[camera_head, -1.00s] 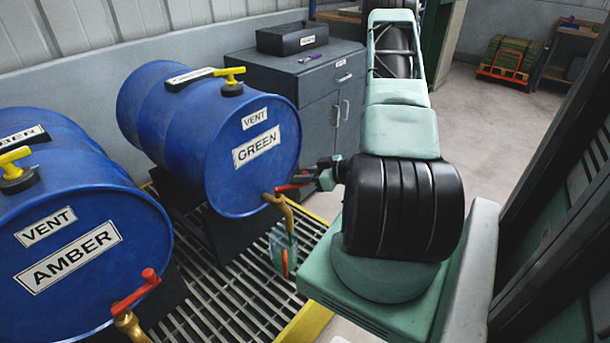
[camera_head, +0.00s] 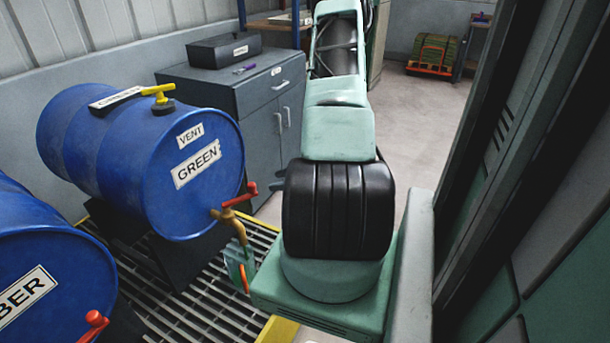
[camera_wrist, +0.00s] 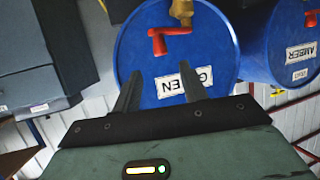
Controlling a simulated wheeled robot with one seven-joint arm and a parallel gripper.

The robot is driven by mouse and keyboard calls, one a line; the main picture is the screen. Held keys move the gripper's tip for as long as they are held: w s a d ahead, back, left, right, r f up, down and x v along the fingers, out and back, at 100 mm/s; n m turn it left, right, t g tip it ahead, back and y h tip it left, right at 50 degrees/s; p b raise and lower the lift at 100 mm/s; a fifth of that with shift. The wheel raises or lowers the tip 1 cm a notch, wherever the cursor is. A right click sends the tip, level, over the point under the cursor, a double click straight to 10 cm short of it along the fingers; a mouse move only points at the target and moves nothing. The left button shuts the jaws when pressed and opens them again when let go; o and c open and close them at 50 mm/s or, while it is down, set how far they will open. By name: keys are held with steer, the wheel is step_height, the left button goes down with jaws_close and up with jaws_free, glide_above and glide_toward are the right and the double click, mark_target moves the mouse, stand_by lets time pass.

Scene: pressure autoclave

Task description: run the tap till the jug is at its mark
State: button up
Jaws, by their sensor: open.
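The blue drum labelled GREEN (camera_head: 215,165) lies on its side, with a brass tap (camera_head: 232,222) low on its face. The tap's red lever (camera_head: 240,196) sticks out to the right in the head view; it also shows in the wrist view (camera_wrist: 164,42), where the drum appears upside down. The clear jug (camera_head: 238,268) is under the tap spout, with an orange-red streak on it. I cannot make out its liquid level or whether the tap runs. My gripper (camera_wrist: 160,90) is open and empty, pointing at the drum face, apart from the lever; my arm hides it in the head view.
A yellow vent handle (camera_head: 158,93) tops the green drum. A grey cabinet (camera_head: 245,110) stands behind. Floor grating (camera_head: 190,310) lies below.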

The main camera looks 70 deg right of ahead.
steer(key=a+v, duration=0.1)
steer(key=v, duration=0.6)
steer(key=shift+s+d, duration=0.2)
steer(key=shift+d, duration=0.3)
stand_by(6.8)
